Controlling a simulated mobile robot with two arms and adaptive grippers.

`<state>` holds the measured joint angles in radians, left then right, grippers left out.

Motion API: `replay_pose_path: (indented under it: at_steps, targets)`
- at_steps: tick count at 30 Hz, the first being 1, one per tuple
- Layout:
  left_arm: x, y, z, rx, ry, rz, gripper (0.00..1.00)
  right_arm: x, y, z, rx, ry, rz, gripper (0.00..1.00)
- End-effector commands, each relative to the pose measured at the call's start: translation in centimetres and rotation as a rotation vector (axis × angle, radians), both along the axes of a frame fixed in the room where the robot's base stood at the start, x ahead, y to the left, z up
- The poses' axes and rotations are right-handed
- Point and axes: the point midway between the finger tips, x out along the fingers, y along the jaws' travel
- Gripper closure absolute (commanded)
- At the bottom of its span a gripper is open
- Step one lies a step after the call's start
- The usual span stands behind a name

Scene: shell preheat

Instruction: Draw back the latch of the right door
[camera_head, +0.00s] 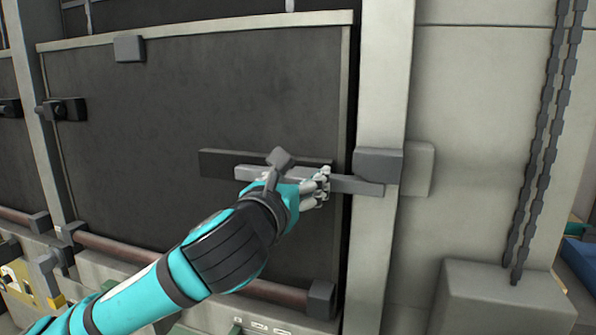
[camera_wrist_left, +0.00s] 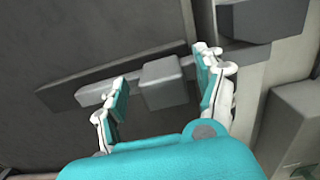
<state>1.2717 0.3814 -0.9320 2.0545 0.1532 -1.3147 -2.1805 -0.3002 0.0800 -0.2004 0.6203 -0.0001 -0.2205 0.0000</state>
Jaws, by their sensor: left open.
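The right door (camera_head: 190,100) is a large dark panel with a pale frame and stands shut against the post. Its latch is a grey sliding bar (camera_head: 355,184) on a dark backing plate (camera_head: 217,163). The bar reaches right across the door edge to a grey keeper block (camera_head: 378,164) on the post. A blocky handle (camera_head: 279,157) sticks out of the bar. My left gripper (camera_head: 318,186) is in front of the bar. In the left wrist view the open fingers (camera_wrist_left: 162,68) stand on either side of the handle (camera_wrist_left: 164,84). Contact cannot be told. My right gripper is out of view.
A pale post (camera_head: 380,80) stands right of the door. Farther right, a chain (camera_head: 540,150) hangs over a grey block (camera_head: 495,295). A reddish rod (camera_head: 130,250) runs along the door's bottom. Another latch part (camera_head: 65,109) sits at the left.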

Motion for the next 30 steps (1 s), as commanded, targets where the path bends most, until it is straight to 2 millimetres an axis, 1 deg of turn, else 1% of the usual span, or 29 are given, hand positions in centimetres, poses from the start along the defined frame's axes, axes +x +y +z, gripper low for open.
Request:
replay_pose_path:
  at_steps: [1,4,12,14,27,29,30]
  targets:
    - [0.41,-0.15,0.04,0.0,0.002,0.0,0.29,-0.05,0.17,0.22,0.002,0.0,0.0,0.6]
    - [0.85,-0.31,-0.02,0.0,0.001,-0.001,0.29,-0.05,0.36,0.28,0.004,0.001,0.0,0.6]
    - [0.97,-0.35,-0.06,0.0,0.0,-0.001,0.29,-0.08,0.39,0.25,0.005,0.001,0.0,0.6]
    - [0.96,-0.33,-0.06,0.0,0.0,-0.001,0.35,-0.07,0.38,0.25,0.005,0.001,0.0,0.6]
    - [0.94,-0.33,-0.04,0.0,0.0,-0.001,0.93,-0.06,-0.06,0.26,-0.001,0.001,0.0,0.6]
    - [0.95,-0.32,-0.03,0.0,0.0,-0.001,1.0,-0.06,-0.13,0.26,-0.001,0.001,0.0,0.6]
    - [0.95,-0.32,-0.03,0.0,0.0,-0.001,1.0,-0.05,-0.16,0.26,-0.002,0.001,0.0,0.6]
